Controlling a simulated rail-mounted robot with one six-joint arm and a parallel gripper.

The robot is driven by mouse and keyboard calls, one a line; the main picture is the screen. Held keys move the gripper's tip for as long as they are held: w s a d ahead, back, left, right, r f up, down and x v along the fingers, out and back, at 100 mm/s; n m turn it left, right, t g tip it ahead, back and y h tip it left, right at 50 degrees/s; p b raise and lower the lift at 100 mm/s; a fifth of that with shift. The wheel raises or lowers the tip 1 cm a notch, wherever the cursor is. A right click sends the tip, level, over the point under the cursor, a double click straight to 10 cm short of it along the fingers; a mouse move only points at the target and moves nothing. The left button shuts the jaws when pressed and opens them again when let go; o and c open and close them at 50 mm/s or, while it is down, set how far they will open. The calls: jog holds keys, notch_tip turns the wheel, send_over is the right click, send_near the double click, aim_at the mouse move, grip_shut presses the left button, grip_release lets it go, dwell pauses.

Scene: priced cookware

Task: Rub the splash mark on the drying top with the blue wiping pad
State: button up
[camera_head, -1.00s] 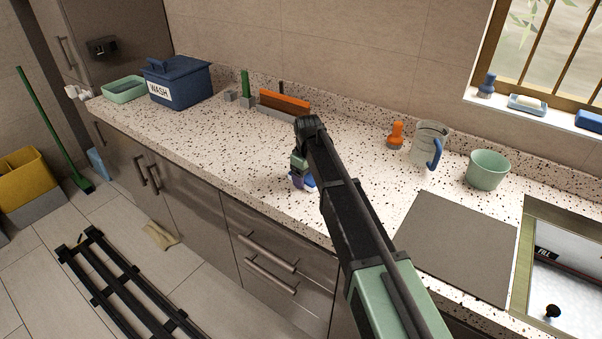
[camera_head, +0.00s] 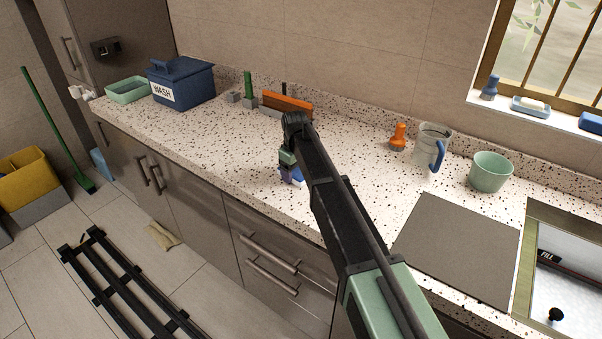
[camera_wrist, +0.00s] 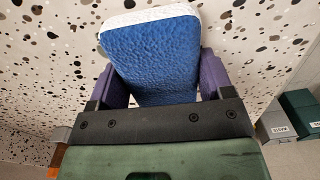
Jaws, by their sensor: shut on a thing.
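My gripper (camera_head: 288,174) is shut on the blue wiping pad (camera_head: 299,177), low over the front part of the speckled countertop (camera_head: 200,135). In the wrist view the pad (camera_wrist: 153,55), blue with a white edge, sits between the two purple fingers of my gripper (camera_wrist: 153,80). I cannot tell whether the pad touches the counter. A flat grey panel (camera_head: 458,248) lies beside the sink. I cannot tell whether the panel or the speckled counter is the drying top. No splash mark can be made out among the dark specks.
A small orange brush (camera_head: 398,136), a clear jug (camera_head: 430,146) and a green bowl (camera_head: 490,171) stand to the right. A blue WASH box (camera_head: 183,82) and green tray (camera_head: 127,89) are at left. The counter between is clear.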

jog(key=shift+w+a, duration=0.55)
jog(key=shift+a, duration=0.35)
jog(key=shift+w+d+f, duration=0.1)
jog(key=shift+w+d, duration=0.65)
jog(key=shift+w, duration=0.2)
jog(key=shift+s+d, duration=0.65)
jog(key=shift+d, duration=0.4)
jog(key=shift+s+d, duration=0.7)
jog(key=shift+d, duration=0.3)
jog(key=shift+s+d, duration=0.65)
jog(key=shift+d, duration=0.4)
jog(key=shift+c, duration=0.3)
jog(key=shift+f, duration=0.1)
jog(key=shift+w+a+r, duration=0.1)
jog(key=shift+w+a, duration=0.45)
jog(key=shift+a, duration=0.25)
jog(key=shift+w+a+r, duration=0.1)
jog(key=shift+w+a, duration=0.4)
jog(key=shift+a, duration=0.25)
jog(key=shift+w+a+f, duration=0.1)
jog(key=shift+w+a, duration=0.4)
jog(key=shift+a, duration=0.25)
jog(key=shift+w+a, duration=0.5)
jog(key=shift+a, duration=0.25)
